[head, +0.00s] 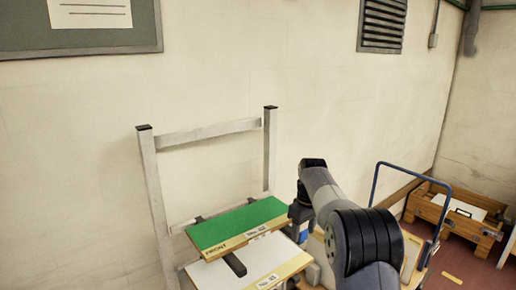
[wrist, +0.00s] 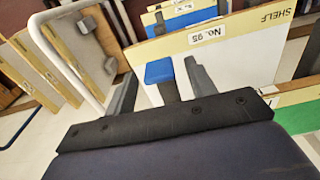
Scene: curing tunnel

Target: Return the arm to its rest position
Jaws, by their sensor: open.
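My arm (head: 350,225) reaches forward from the lower right in the head view, bent at a dark joint. Its far end is beside the right edge of a rack of panels, and the fingers cannot be made out there. In the wrist view my gripper (wrist: 160,76) has its two grey fingers spread apart. A blue piece shows between and beyond them; I cannot tell what it belongs to. Nothing is seen clamped between the fingers.
A metal frame (head: 157,190) stands by the wall with a green-topped panel (head: 240,222) above a white panel (head: 215,275). A white panel marked SHELF (wrist: 240,62) is close beyond the fingers. Right are a blue-handled cart (head: 376,180) and wooden crate (head: 455,222).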

